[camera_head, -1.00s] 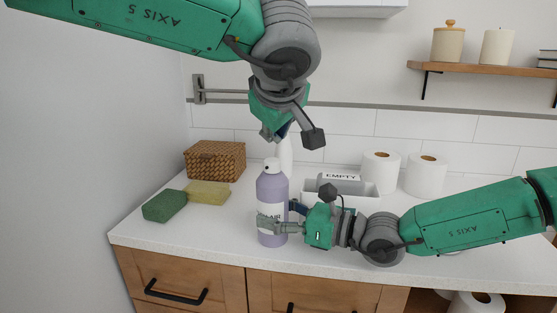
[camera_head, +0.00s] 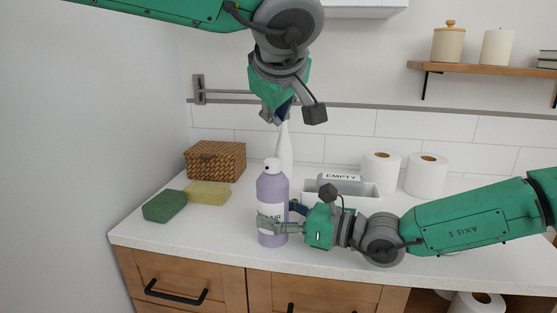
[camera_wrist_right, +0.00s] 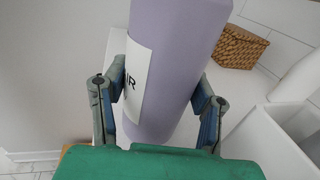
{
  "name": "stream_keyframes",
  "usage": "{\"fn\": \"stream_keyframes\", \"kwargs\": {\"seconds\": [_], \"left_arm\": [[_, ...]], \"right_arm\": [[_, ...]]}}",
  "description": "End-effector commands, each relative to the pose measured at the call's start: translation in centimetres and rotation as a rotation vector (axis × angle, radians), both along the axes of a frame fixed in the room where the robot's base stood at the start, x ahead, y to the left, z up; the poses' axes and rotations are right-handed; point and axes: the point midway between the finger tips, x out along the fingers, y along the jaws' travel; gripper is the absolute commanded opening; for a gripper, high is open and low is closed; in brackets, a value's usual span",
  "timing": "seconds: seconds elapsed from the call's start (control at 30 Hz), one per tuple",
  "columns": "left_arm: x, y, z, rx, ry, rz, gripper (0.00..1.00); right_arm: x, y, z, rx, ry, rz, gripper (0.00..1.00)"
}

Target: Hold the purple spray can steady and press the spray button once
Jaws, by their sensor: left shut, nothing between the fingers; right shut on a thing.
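The purple spray can (camera_head: 272,192) stands upright on the white counter, with a white spray button (camera_head: 271,164) on top and a white label. My right gripper (camera_head: 274,226) is shut around the lower part of the can. In the right wrist view the can (camera_wrist_right: 172,60) sits between the two fingers, and part of its label shows. My left gripper (camera_head: 277,116) is shut and empty, pointing down, above the can and apart from the button.
A white bottle (camera_head: 285,150) stands behind the can. A white bin marked EMPTY (camera_head: 368,201) and toilet rolls (camera_head: 426,174) are to the right. A green sponge (camera_head: 164,206), yellow sponge (camera_head: 208,194) and wicker basket (camera_head: 215,161) are to the left.

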Motion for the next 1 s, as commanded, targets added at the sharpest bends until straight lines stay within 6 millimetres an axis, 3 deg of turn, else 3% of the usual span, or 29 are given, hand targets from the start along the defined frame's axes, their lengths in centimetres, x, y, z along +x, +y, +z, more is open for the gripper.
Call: {"fn": "stream_keyframes", "kwargs": {"seconds": [0.03, 0.07, 0.1, 0.13, 0.53, 1.0], "left_arm": [[0.0, 0.0, 0.0, 0.000, 0.000, 0.000, 0.00], [0.0, 0.0, 0.0, 0.000, 0.000, 0.000, 0.00], [0.0, 0.0, 0.0, 0.000, 0.000, 0.000, 0.00], [0.0, 0.0, 0.0, 0.000, 0.000, 0.000, 0.00], [0.0, 0.0, 0.0, 0.000, 0.000, 0.000, 0.00], [0.0, 0.0, 0.0, 0.000, 0.000, 0.000, 0.00]], "right_arm": [[0.0, 0.0, -0.1, -0.001, 0.002, 0.000, 0.15], [0.0, 0.0, -0.1, -0.001, 0.002, 0.000, 0.59], [0.0, 0.0, -0.1, -0.001, 0.002, 0.000, 0.73], [0.0, 0.0, -0.1, -0.001, 0.002, 0.000, 0.76], [-0.3, -0.7, 0.0, 0.000, 0.000, -0.001, 0.76], [-3.9, -9.0, -0.1, 0.002, 0.001, -0.003, 0.76]]}}
